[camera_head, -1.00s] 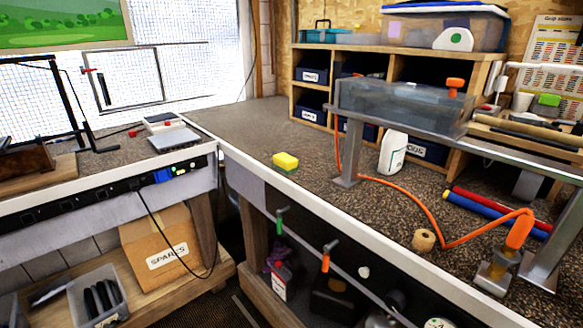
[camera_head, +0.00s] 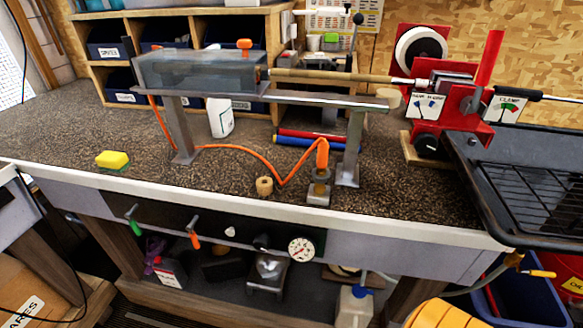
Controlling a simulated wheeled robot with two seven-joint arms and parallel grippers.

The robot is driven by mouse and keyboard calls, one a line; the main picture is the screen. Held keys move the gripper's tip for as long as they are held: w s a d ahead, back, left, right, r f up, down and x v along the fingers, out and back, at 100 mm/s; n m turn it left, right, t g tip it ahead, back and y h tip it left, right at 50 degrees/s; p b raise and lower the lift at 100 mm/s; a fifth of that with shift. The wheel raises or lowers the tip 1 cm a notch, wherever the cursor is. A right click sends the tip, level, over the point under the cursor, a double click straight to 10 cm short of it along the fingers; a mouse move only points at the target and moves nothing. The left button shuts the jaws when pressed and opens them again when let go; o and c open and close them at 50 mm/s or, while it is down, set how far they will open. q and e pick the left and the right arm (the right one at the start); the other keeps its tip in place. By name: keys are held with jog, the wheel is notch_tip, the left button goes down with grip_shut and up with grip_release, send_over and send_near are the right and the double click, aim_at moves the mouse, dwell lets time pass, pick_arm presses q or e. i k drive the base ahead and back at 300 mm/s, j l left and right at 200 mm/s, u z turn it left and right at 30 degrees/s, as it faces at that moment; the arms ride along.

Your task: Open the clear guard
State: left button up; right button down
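The clear guard (camera_head: 190,70) is a see-through box standing on a metal rail (camera_head: 300,98) above the workbench, left of centre in the head view. It looks closed down over the rail. An orange knob (camera_head: 244,45) shows at the top of its right end. Neither of my grippers is in the view.
The red clamp machine (camera_head: 450,90) stands at the right, with a black tray and rack (camera_head: 530,190) beside it. An orange hose (camera_head: 225,147) crosses the bench to a nozzle (camera_head: 320,165). A white bottle (camera_head: 220,117) stands behind the rail. The bench's front left is mostly clear, except a yellow sponge (camera_head: 112,159).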

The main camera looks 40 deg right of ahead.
aim_at(192, 53)
jog(key=i+j+z, duration=0.15)
jog(key=i+z, duration=0.15)
jog(key=i, duration=0.15)
jog(key=i+j+z, duration=0.3)
jog(key=i, duration=0.15)
